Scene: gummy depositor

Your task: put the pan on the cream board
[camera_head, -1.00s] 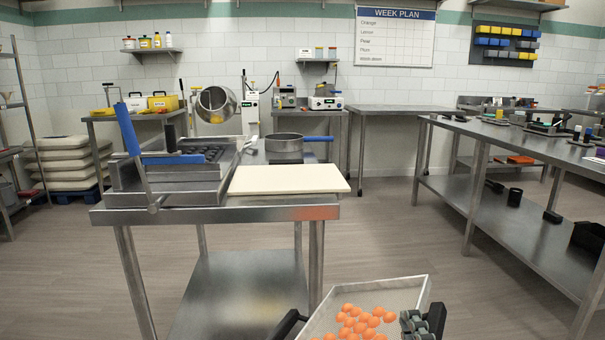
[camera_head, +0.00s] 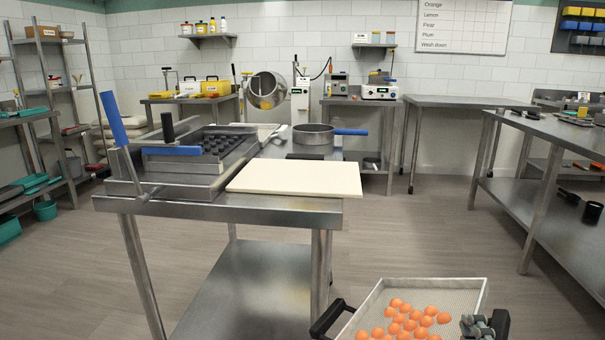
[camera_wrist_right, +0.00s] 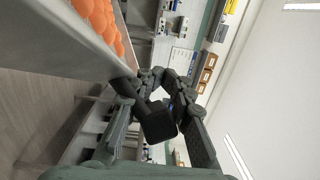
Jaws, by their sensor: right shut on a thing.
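The cream board (camera_head: 295,178) lies bare on the front right of the steel table. A round steel pan (camera_head: 313,141) with a blue handle stands behind it, handle pointing right. A shallow metal tray (camera_head: 475,294) with black side handles holds several orange pieces (camera_head: 410,320), low in front of me and apart from the table. My right gripper (camera_head: 485,328) is shut on the tray's right handle; in the right wrist view the black handle (camera_wrist_right: 157,122) sits between its fingers. My left gripper is not in view. The tray's near side is cut off.
A depositor (camera_head: 195,160) with a dark mould and blue-handled lever fills the table's left. A long steel bench (camera_head: 550,140) stands at right, shelving (camera_head: 70,100) at far left. Open floor (camera_head: 420,230) lies between the table and the right bench.

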